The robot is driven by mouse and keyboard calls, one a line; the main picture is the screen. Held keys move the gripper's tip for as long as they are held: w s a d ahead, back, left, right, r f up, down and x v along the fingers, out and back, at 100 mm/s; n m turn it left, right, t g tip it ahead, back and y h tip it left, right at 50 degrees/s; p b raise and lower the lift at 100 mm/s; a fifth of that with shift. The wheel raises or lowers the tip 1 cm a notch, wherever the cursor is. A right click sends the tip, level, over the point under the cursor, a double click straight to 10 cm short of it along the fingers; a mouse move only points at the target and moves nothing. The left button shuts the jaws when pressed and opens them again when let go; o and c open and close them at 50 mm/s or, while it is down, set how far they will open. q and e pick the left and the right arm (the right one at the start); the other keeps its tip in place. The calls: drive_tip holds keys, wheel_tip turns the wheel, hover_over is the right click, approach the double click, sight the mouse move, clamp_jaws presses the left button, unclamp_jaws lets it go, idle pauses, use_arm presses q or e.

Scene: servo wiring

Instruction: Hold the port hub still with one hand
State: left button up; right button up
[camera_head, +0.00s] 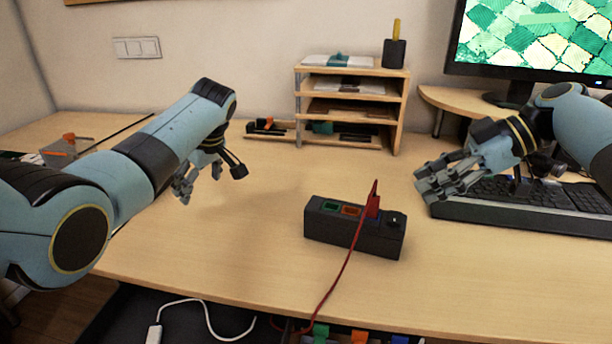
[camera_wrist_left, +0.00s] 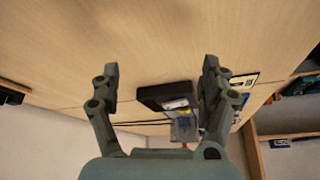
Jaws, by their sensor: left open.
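The port hub (camera_head: 340,235) is a long black box on the desk in the head view, lying slightly askew. Its top has a green port, an orange port and a dark round part at the right end. A red plug (camera_head: 373,206) stands in it, with a red cable running down over the desk's front edge. My left gripper (camera_head: 211,180) is open and empty, above the desk to the left of the hub and apart from it. Its two spread fingers also show in the left wrist view (camera_wrist_left: 160,66). My right gripper (camera_head: 437,187) is right of the hub, near the keyboard, not touching the hub.
A keyboard (camera_head: 530,205) lies at the right, below a monitor (camera_head: 540,40). A wooden shelf (camera_head: 400,110) stands behind the hub. A small tray (camera_head: 268,131) is left of it. Several coloured items (camera_head: 358,337) show below the front edge. The desk left of the hub is clear.

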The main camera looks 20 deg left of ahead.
sight(314, 221)
use_arm(q)
drive_tip(key=d, duration=0.4)
drive_tip(key=w+d+r+n+h, duration=0.1)
drive_tip(key=d, duration=0.3)
drive_tip(key=d+h, duration=0.1)
drive_tip(key=d, duration=0.3)
drive_tip(key=shift+w+r+g, duration=0.15)
drive_tip(key=shift+r+g, duration=0.15)
drive_tip(key=d+r+h, duration=0.1)
drive_tip(key=d, duration=0.3)
drive_tip(key=d+r+n, duration=0.1)
drive_tip(key=d, duration=0.4)
drive_tip(key=d+r+h, duration=0.1)
drive_tip(key=d+r, duration=0.1)
drive_tip(key=d, duration=0.2)
drive_tip(key=shift+s+d+n+g+h, duration=0.3)
drive_tip(key=shift+d+g, duration=0.1)
drive_tip(key=shift+d+f, duration=0.1)
drive_tip(key=shift+d, duration=0.1)
wheel_tip(314, 221, down, 10)
drive_tip(key=shift+f, duration=0.15)
drive_tip(key=c, duration=1.4)
use_arm(e)
drive_tip(key=shift+o, duration=0.4)
use_arm(q)
drive_tip(key=shift+o, duration=0.2)
